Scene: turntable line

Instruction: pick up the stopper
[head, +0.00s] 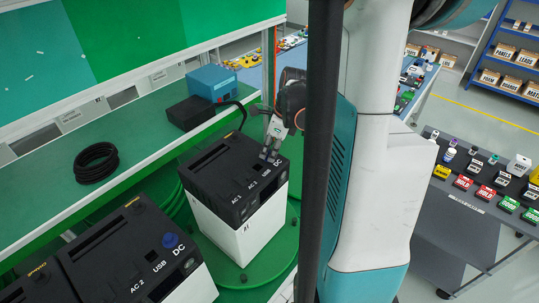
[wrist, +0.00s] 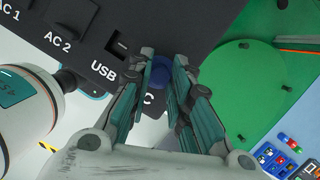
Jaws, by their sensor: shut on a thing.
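My gripper (head: 269,152) reaches down to the top edge of the black-and-white power box (head: 212,165), near its DC label. In the wrist view my gripper (wrist: 165,82) is shut on a round dark blue stopper (wrist: 160,70). The stopper sits between the fingertips, beside USB and a partly hidden DC label. In the head view the fingers hide it. I cannot tell whether it is still seated in its socket. Another blue stopper (head: 170,240) sits at the DC port of a nearer box (head: 118,255).
The power box stands on a green turntable (head: 262,262). A green bench (head: 130,150) at left holds a black cable coil (head: 96,162) and a blue-and-black device (head: 211,83).

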